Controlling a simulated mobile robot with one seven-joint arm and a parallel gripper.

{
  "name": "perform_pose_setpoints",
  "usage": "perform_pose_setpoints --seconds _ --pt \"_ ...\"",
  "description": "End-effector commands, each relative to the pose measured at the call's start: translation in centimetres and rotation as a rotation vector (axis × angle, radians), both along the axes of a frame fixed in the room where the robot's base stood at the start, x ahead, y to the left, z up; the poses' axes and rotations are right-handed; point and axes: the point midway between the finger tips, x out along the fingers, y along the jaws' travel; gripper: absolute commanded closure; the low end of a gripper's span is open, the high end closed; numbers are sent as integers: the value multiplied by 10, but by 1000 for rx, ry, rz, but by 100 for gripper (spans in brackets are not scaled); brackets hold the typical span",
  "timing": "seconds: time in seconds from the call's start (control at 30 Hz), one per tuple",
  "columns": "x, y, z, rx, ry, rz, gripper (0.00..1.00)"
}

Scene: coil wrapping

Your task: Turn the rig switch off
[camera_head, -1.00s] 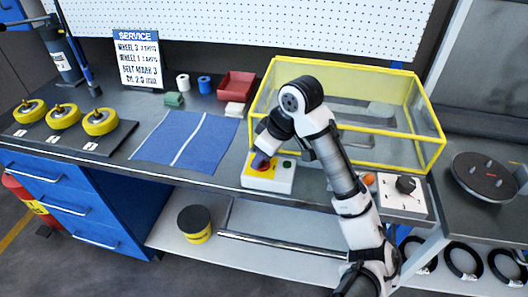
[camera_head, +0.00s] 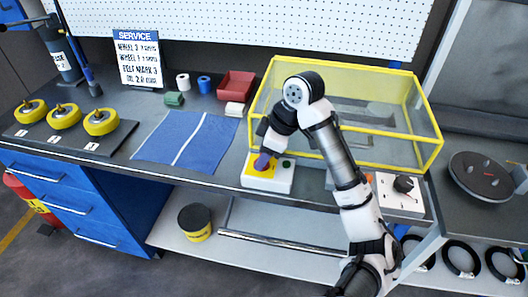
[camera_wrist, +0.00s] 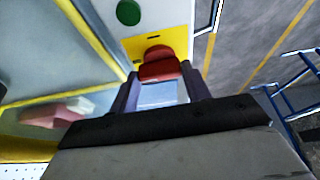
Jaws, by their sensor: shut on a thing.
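The switch box (camera_head: 283,185) is white with a yellow plate and stands at the front edge of the bench. In the wrist view its yellow plate (camera_wrist: 134,48) carries a red switch (camera_wrist: 158,70), with a green button (camera_wrist: 128,12) beside the plate. My gripper (camera_head: 263,163) points down onto the yellow plate. In the wrist view my gripper (camera_wrist: 161,80) has one purple finger on each side of the red switch, shut on it. In the head view my fingers mostly hide the red switch.
A yellow-framed clear guard (camera_head: 432,155) stands just behind the switch box. A white box with a black knob (camera_head: 403,184) is to the right, partly behind my arm. A blue mat (camera_head: 160,140) lies to the left. Yellow wheels (camera_head: 100,122) stand further left.

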Motion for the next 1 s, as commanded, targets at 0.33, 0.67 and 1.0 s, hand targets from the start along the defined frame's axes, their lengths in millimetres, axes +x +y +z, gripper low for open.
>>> perform_pose_setpoints --seconds 0.33,0.67,1.0 --pt "0 0 1 1 -2 0 31" --pt "0 -1 3 0 -2 -1 31" --pt "-2 -21 48 -4 -5 -4 31"
